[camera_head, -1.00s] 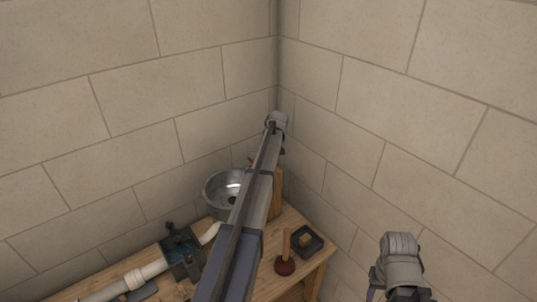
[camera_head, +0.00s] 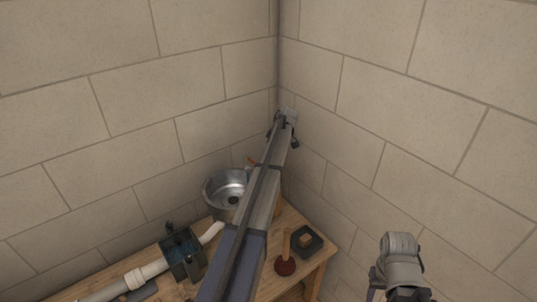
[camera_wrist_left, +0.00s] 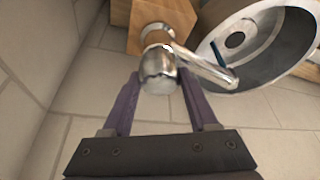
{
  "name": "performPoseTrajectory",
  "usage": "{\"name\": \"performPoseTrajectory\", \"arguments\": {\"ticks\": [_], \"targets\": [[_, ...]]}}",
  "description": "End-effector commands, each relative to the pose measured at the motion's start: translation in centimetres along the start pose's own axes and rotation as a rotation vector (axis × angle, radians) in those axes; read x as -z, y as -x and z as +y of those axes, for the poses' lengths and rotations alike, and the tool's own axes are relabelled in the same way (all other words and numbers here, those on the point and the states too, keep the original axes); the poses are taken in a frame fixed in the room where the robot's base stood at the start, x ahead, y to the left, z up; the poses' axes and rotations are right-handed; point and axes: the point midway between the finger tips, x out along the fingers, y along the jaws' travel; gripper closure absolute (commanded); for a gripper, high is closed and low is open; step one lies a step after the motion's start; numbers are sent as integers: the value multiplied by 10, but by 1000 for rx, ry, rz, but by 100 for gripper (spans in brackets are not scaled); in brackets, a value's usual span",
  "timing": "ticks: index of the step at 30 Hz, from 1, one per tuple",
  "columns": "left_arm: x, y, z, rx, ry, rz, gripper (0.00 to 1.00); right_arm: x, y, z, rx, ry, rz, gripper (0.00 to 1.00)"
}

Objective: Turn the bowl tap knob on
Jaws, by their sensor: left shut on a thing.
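The tap knob (camera_wrist_left: 158,68) is a rounded chrome piece in the left wrist view. My left gripper (camera_wrist_left: 159,80) is shut on it, with one purple finger on each side. The bowl also shows in the head view (camera_head: 213,188), left of my left arm. The knob and my left fingers are hidden in the head view. My right arm shows at lower right, but its gripper does not.
A wooden block (camera_wrist_left: 120,22) stands behind the knob. On the wooden bench (camera_head: 316,262) are a plunger (camera_head: 285,266), a black tray (camera_head: 309,236), a dark open box (camera_head: 183,255) and a white pipe (camera_head: 150,271). Tiled walls meet close behind the tap.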

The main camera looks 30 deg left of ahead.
Motion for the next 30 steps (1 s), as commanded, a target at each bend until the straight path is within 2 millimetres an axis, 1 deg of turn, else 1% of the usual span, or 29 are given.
{"name": "performPoseTrajectory", "arguments": {"ticks": [13,14,21,22,30], "targets": [[0,0,0,3,8,-2,96,0,0,0,0,0,0,50],[0,0,0,3,8,-2,40,0,0,0,0,0,0,50],[0,0,0,3,8,-1,12,0,0,0,0,0,0,50],[0,0,0,3,8,-1,10,0,0,0,0,0,0,50],[0,1,0,3,7,-1,10,0,1,0,0,0,0,50]]}}
